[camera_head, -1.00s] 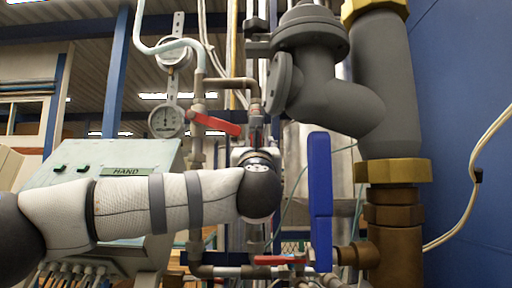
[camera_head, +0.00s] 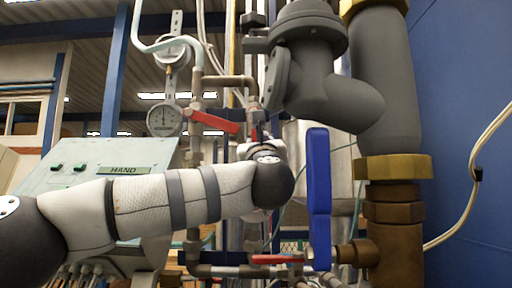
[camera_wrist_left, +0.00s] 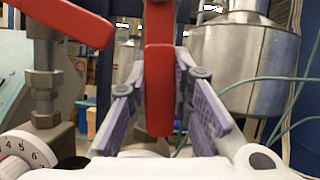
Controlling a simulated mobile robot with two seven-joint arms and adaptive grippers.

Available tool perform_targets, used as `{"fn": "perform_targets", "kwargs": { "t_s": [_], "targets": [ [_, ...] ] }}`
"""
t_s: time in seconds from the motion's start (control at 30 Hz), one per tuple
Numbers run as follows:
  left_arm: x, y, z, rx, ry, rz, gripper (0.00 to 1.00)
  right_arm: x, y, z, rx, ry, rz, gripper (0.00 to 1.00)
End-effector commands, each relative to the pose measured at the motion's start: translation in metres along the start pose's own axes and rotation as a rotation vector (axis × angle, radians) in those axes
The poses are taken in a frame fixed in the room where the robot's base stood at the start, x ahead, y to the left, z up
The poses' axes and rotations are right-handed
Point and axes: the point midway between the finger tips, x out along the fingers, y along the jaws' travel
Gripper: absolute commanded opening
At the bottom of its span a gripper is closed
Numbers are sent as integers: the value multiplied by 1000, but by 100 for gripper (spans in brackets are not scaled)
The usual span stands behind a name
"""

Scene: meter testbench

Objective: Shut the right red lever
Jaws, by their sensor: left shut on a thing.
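The right red lever (camera_wrist_left: 160,80) hangs straight down in the middle of the left wrist view. A small red strip of it (camera_head: 253,133) shows above my wrist in the head view. My left gripper (camera_wrist_left: 161,98) has its purple-grey finger pads on both sides of this lever and is shut on it. In the head view my left arm hides the fingers and most of the lever. Another red lever (camera_head: 214,121) slants down to the right on the pipe to the left; it also shows at the upper left of the left wrist view (camera_wrist_left: 68,20). My right gripper is not in view.
A long blue lever (camera_head: 319,190) stands upright just right of my left wrist. A thick grey pipe (camera_head: 386,90) is behind it. A gauge (camera_head: 164,121) and a sloped control box (camera_head: 85,165) are at left. A lower red handle (camera_head: 277,259) sits below my wrist.

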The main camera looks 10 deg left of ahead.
Motion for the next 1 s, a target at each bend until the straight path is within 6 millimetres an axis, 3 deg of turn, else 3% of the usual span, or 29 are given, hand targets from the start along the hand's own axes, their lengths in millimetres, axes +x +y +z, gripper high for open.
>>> {"fn": "perform_targets", "kwargs": {
  "t_s": [0.1,0.13,0.2,0.23,0.57,0.83,1.0],
  "targets": [
    [-1,-1,2,3,0,-2,0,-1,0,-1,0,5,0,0],
    [-1,-1,2,3,0,-2,22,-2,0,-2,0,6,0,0],
    [-1,0,2,3,0,-2,38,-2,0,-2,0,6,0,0],
    [-1,0,2,3,0,-2,41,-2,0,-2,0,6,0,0],
    [-5,-1,1,4,0,-2,41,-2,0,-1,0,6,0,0],
    [-56,-1,2,4,-1,-6,41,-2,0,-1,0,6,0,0],
    [-75,0,1,4,0,-3,41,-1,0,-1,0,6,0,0]
  ]
}}
